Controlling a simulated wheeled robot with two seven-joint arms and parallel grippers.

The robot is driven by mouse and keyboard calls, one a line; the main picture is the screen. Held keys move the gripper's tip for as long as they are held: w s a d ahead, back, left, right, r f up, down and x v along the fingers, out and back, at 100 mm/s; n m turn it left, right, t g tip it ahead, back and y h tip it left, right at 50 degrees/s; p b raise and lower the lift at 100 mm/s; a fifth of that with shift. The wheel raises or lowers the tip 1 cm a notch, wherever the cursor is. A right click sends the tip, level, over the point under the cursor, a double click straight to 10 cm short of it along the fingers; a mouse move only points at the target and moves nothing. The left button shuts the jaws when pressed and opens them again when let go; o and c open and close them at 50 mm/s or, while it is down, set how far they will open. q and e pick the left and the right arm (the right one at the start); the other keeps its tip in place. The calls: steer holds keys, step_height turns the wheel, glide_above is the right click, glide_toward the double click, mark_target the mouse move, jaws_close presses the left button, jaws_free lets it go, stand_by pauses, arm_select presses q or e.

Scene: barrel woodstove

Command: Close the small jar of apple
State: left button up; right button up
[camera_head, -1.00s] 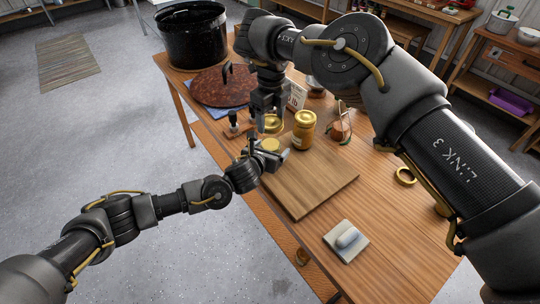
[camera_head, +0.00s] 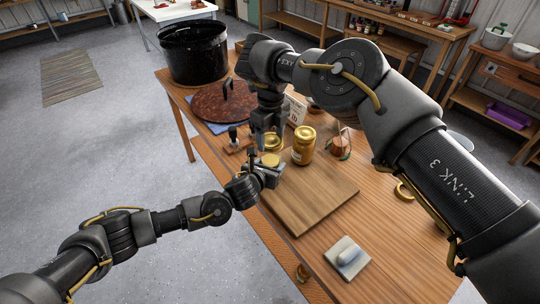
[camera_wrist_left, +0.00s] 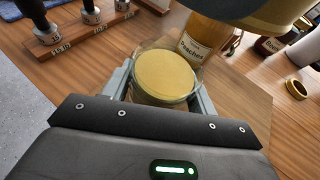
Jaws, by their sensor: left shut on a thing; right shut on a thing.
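The small open glass jar (camera_head: 269,161) holds pale yellow apple filling. My left gripper (camera_head: 268,172) is shut around it. In the left wrist view the jar (camera_wrist_left: 163,77) stands upright between the fingers, its round top uncovered. My right gripper (camera_head: 264,146) points down just behind and above the jar. It is shut on a gold lid (camera_head: 273,143), which sits apart from the jar's mouth; the fingertips are partly hidden. A taller jar labelled peaches (camera_head: 303,147), with a gold lid on, stands just to the right; its label also shows in the left wrist view (camera_wrist_left: 194,47).
A cutting board (camera_head: 310,192) lies in front. A black pot (camera_head: 194,45) and round dark lid (camera_head: 222,101) are behind.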

steer(key=shift+f, duration=2)
steer(key=shift+f, duration=0.7)
arm_select(q)
steer(key=shift+s+d+r, duration=0.1)
arm_select(e)
steer(key=shift+s+d+f, duration=0.1)
steer(key=shift+f, duration=0.15)
